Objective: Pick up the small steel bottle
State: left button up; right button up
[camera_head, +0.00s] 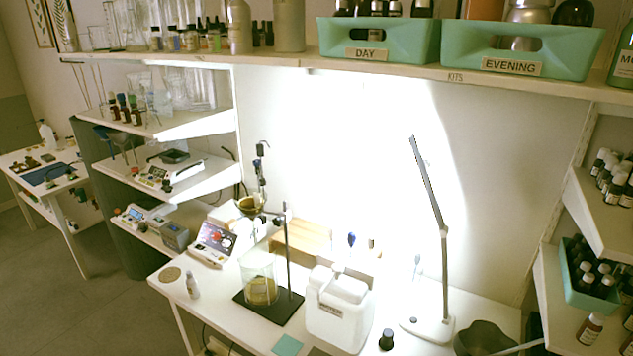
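Two metallic-looking, grey-beige bottles stand on the top shelf. The slimmer one (238,27) has a narrowing neck, and the wider one (289,25) stands to its right; both are cut off by the top edge. A silvery rounded vessel (529,14) sits in the green EVENING bin (575,60), partly hidden by its front wall. A small pale bottle (192,285) stands upright at the left of the workbench. I cannot tell for sure which of these is the small steel bottle. Neither of my grippers is in view.
The workbench (225,308) holds a stand with glassware (287,255), a white canister (338,308), a lamp (444,270) and a dark grey rounded object (485,338) at the lower right. A green DAY bin (380,42) is on the top shelf. Brown bottles crowd the right shelves.

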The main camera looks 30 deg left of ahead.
aim_at(191, 281)
jog(key=u, duration=1.9)
jog(key=i+j+z, duration=0.1)
jog(key=i+j, duration=0.2)
jog(key=i+j+z, duration=0.1)
jog(key=i+j, duration=0.15)
jog(key=i+j+z, duration=0.1)
jog(key=i+j, duration=0.2)
jog(key=j, duration=0.15)
jog(key=i+j+z, duration=0.1)
jog(key=i+j, duration=0.15)
jog(key=j, duration=0.15)
jog(key=i+j+z, duration=0.1)
jog(key=j, duration=0.3)
jog(key=i+j+z, duration=0.1)
jog(key=i+j, duration=0.25)
jog(key=i+j+z, duration=0.1)
jog(key=j, duration=0.4)
jog(key=i+j+z, duration=0.1)
jog(key=i+j, duration=0.2)
jog(key=j, duration=0.15)
